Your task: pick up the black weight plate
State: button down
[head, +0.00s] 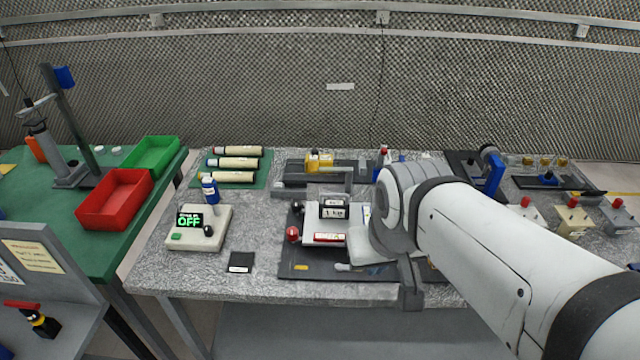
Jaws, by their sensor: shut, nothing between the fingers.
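A black block with a white label that seems to read "1 kg" (334,212) stands on a pale device near the middle of the grey table. It is the thing that looks most like the weight plate. A flat black square with a small white label (240,261) lies apart on the table to its left. My gripper (411,297) is to the right of both, low over the front part of the dark mat. It is shut and empty, and partly hidden by my wrist. I cannot tell its exact height.
A pale box with an "OFF" display (197,228) stands at the table's left. A red knob (293,234) sits beside the block. Cream cylinders (237,164) lie on a green mat behind. Red (116,199) and green trays (152,155) stand on the green table.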

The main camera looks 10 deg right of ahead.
aim_at(328, 209)
jog(key=z, duration=2.25)
jog(key=k, duration=0.95)
jog(key=u, duration=1.8)
jog(key=i, duration=1)
jog(key=u, duration=0.05)
